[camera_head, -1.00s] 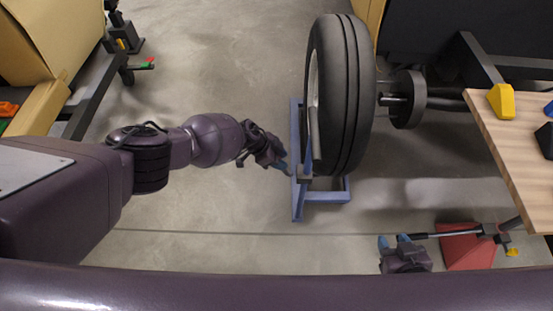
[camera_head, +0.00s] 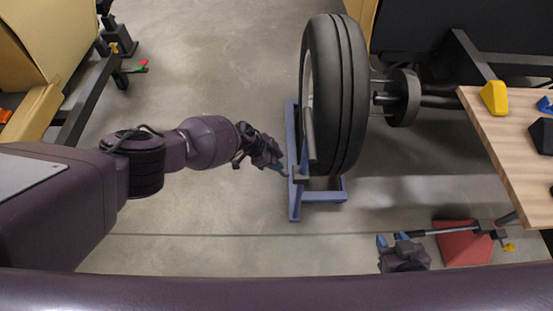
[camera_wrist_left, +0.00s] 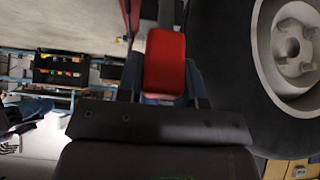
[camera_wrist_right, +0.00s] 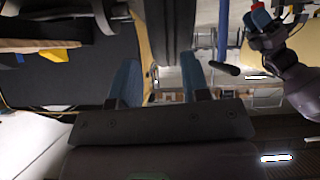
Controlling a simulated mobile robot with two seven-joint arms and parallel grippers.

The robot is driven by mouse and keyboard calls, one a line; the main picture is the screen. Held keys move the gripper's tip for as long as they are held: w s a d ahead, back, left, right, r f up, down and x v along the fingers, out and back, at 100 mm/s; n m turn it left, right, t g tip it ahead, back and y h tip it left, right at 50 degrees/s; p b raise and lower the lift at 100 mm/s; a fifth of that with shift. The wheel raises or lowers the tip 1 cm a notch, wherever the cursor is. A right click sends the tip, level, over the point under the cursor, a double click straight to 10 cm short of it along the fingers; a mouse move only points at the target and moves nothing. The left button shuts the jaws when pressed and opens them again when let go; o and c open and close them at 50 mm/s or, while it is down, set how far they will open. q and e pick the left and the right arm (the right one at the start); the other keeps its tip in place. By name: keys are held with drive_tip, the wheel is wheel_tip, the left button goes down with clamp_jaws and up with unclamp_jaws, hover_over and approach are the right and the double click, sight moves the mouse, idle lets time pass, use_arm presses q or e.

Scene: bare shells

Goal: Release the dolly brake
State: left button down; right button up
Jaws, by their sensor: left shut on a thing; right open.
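The blue wheel dolly (camera_head: 318,196) sits on the floor around the foot of a large black tyre (camera_head: 346,95). My left gripper (camera_head: 281,167) is at the dolly's left rail. In the left wrist view a red block-like part (camera_wrist_left: 165,62), perhaps the brake's handle, sits between its fingers, and the gripper is shut on it. The head view hides this part; a bit of red shows at the left fingertips in the right wrist view (camera_wrist_right: 258,6). My right gripper (camera_head: 392,240) is open and empty, low in the head view, apart from the dolly.
A wooden table (camera_head: 500,140) with a yellow block (camera_head: 494,97) stands at the right. A red wedge-shaped stand (camera_head: 464,246) with a rod is on the floor near my right gripper. A dark trolley frame (camera_head: 90,95) is at the left. The floor between is clear.

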use_arm(q)
drive_tip(key=shift+w+d+r, duration=0.15)
drive_tip(key=shift+r, duration=0.1)
drive_tip(key=c, duration=0.8)
unclamp_jaws()
drive_tip(key=shift+o, duration=0.2)
drive_tip(key=shift+f, duration=0.1)
use_arm(e)
drive_tip(key=shift+a, duration=0.1)
use_arm(q)
drive_tip(key=p+v, duration=0.2)
drive_tip(key=v, duration=0.2)
drive_tip(key=p+v, duration=0.3)
drive_tip(key=v, duration=0.4)
use_arm(e)
drive_tip(key=r, duration=0.2)
drive_tip(key=s+r, duration=0.1)
drive_tip(key=shift+d+r, duration=0.25)
drive_tip(key=shift+d, duration=0.05)
